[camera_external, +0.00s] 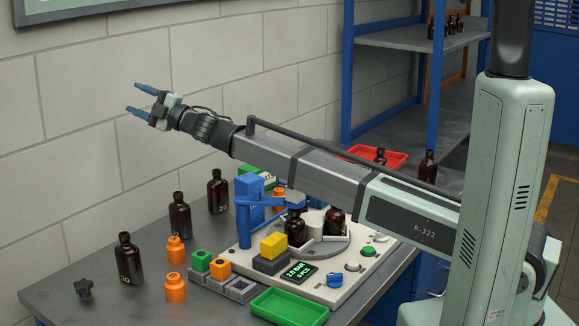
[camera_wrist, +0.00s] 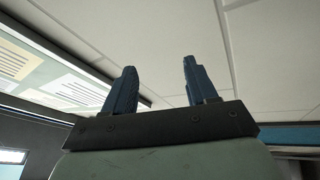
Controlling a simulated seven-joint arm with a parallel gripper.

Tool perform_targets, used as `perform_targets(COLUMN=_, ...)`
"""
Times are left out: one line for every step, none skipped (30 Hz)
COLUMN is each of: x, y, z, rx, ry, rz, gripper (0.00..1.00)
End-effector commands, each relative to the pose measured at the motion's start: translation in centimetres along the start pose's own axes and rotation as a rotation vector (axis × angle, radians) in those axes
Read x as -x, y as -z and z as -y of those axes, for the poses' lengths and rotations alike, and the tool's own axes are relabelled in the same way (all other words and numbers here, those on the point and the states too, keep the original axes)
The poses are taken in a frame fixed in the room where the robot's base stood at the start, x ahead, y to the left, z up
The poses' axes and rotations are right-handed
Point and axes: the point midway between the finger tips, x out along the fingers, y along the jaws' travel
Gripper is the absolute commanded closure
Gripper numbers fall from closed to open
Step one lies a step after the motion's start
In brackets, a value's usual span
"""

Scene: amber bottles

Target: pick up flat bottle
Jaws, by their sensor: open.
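My gripper (camera_external: 136,99) is open and empty, raised high over the left side of the workbench, its fingers pointing left toward the wall. In the wrist view, its two blue fingers (camera_wrist: 158,68) stand apart with only ceiling between them. Three upright amber bottles stand on the bench: a front one (camera_external: 129,262), a middle one (camera_external: 180,217) and a back one (camera_external: 217,194). Two more, a left one (camera_external: 296,229) and a right one (camera_external: 334,222), sit in the round fixture, partly hidden. I cannot tell which bottle is the flat one. The gripper is well above them all.
Orange bottles (camera_external: 175,288) stand near the amber ones. A white fixture board (camera_external: 327,292) with a blue post (camera_external: 243,225) and a green tray (camera_external: 290,306) fill the middle. A red tray (camera_external: 395,158) and blue-framed shelf (camera_external: 347,75) are behind. A black knob (camera_external: 84,288) lies front left.

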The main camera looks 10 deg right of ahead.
Motion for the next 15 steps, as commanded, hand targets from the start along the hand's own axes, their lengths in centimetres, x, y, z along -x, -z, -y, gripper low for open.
perform_targets(x=-0.1, y=3.1, z=1.2, rx=0.027, ry=0.02, rz=-0.026, gripper=0.43)
perform_targets(x=-0.2, y=4.8, z=1.9, rx=0.047, ry=0.032, rz=-0.038, gripper=0.43)
perform_targets(x=-0.2, y=6.8, z=2.9, rx=0.076, ry=0.048, rz=-0.053, gripper=0.43)
perform_targets(x=-0.1, y=8.3, z=3.6, rx=0.1, ry=0.061, rz=-0.061, gripper=0.43)
perform_targets(x=0.0, y=9.8, z=4.4, rx=0.125, ry=0.074, rz=-0.069, gripper=0.43)
perform_targets(x=0.2, y=11.7, z=5.5, rx=0.163, ry=0.091, rz=-0.078, gripper=0.43)
perform_targets(x=0.5, y=13.0, z=6.2, rx=0.193, ry=0.104, rz=-0.082, gripper=0.43)
perform_targets(x=0.7, y=14.4, z=7.0, rx=0.224, ry=0.116, rz=-0.088, gripper=0.43)
perform_targets(x=1.2, y=16.1, z=8.1, rx=0.268, ry=0.132, rz=-0.092, gripper=0.43)
perform_targets(x=1.5, y=17.3, z=8.8, rx=0.302, ry=0.143, rz=-0.095, gripper=0.43)
perform_targets(x=1.9, y=18.6, z=9.6, rx=0.338, ry=0.154, rz=-0.098, gripper=0.43)
perform_targets(x=2.5, y=20.1, z=10.6, rx=0.387, ry=0.166, rz=-0.1, gripper=0.43)
perform_targets(x=3.0, y=21.4, z=11.2, rx=0.423, ry=0.174, rz=-0.102, gripper=0.43)
perform_targets(x=3.4, y=22.5, z=11.9, rx=0.461, ry=0.181, rz=-0.104, gripper=0.43)
perform_targets(x=4.1, y=24.0, z=12.6, rx=0.513, ry=0.188, rz=-0.106, gripper=0.43)
